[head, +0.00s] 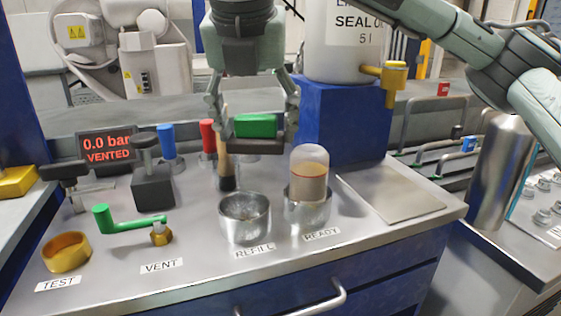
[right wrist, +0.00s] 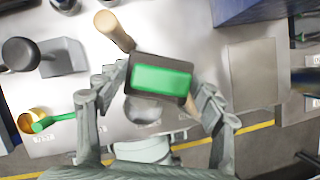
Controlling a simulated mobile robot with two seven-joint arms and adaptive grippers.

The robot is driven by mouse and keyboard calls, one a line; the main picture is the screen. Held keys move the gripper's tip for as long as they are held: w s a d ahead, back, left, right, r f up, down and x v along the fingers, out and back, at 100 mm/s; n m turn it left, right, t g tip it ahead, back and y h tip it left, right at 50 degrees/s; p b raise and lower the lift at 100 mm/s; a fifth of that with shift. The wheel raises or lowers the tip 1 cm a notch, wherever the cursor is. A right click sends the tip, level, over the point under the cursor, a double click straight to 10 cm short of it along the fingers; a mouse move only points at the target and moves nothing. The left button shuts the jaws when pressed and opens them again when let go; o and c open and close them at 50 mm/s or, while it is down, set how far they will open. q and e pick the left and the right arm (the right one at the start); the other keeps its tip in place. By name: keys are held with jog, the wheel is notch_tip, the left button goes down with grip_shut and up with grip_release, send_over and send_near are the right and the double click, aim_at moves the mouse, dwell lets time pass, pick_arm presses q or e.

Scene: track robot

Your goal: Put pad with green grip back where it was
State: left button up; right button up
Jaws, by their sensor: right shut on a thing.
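The pad with green grip (head: 256,126) is a dark flat block with a green handle on top. My right gripper (head: 253,143) points down, with one finger at each side of the pad, and is shut on it. The pad hangs above the bench, behind the REFILL cup (head: 245,218). In the right wrist view the pad (right wrist: 162,79) lies between the fingers and partly hides a round metal cup (right wrist: 143,110). My left gripper is not in view.
A wooden-handled brush (head: 224,165) stands just below and left of the pad. A domed jar (head: 309,174) sits in the READY cup (head: 307,207). A bare plate (head: 391,192) lies at the right. A green lever (head: 130,224), black-handled block (head: 153,185) and blue pedestal (head: 342,125) stand nearby.

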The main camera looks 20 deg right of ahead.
jog(key=w+d+f, duration=0.2)
jog(key=w+d, duration=0.1)
jog(key=w+d+f+p, duration=0.1)
jog(key=w+d+f, duration=0.2)
jog(key=shift+w+d+f, duration=0.15)
jog(key=shift+w+f, duration=0.05)
notch_tip(320, 180, down, 4)
jog(key=shift+r+p, duration=0.15)
jog(key=shift+p, duration=0.25)
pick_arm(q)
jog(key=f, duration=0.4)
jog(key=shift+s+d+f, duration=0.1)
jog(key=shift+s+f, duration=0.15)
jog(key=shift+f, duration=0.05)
pick_arm(e)
jog(key=shift+f, duration=0.2)
